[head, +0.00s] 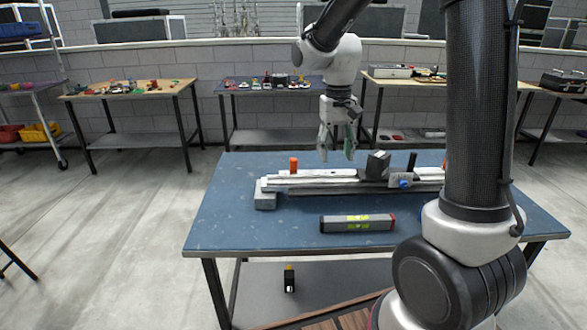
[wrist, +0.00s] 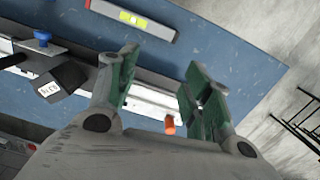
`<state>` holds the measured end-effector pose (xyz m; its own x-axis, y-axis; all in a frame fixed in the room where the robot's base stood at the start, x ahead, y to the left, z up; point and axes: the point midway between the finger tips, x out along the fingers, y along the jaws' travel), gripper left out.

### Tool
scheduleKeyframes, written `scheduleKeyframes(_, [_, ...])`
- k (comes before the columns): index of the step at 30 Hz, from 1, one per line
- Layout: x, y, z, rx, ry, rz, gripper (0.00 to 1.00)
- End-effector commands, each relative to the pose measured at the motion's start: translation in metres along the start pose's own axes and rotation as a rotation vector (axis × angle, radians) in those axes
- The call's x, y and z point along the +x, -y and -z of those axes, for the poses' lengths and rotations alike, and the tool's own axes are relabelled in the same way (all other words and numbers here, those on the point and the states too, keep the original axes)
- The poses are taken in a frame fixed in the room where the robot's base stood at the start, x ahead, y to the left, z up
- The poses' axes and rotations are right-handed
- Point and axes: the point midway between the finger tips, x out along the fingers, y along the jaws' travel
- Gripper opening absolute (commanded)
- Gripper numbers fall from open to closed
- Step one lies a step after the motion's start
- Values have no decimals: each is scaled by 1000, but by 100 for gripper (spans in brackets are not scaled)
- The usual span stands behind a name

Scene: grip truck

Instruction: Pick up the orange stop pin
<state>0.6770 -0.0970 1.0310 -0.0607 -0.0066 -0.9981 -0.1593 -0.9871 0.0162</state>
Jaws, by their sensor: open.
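The orange stop pin (head: 293,164) stands upright at the left end of the pale rail (head: 330,177) on the blue table in the head view. In the wrist view the orange stop pin (wrist: 169,125) shows low in the gap between the fingers, closer to the right finger. My gripper (head: 337,158) is open and empty, above the rail and to the right of the pin in the head view. The wrist view also shows my gripper (wrist: 162,75) with its green-padded fingers spread apart and not touching the pin.
A dark block (head: 378,164) and a clamp with a blue knob (head: 404,183) sit on the rail to the right. A spirit level (head: 357,223) lies in front of the rail on the blue table (head: 235,225). The table's left part is clear. Other tables stand behind.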

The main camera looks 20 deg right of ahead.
Motion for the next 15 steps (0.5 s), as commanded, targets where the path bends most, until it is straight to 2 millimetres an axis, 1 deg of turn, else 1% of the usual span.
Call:
scheduleKeyframes(1, [15,12,24,56,21,-8,50])
scheduleKeyframes(3, [32,26,54,154,35,-15,50])
scheduleKeyframes(5, [45,36,78,243,41,-21,50])
scheduleKeyframes(6, [55,44,93,307,43,-25,50])
scheduleKeyframes(8, [67,54,115,410,41,-27,50])
scheduleKeyframes(9, [73,61,131,487,35,-26,50])
scheduleKeyframes(11, [77,70,153,609,18,-17,50])
scheduleKeyframes(12, [76,74,165,687,5,-8,50])
scheduleKeyframes(14, [65,78,180,798,-22,15,50])
scheduleKeyframes(15, [56,81,188,869,-39,32,50])
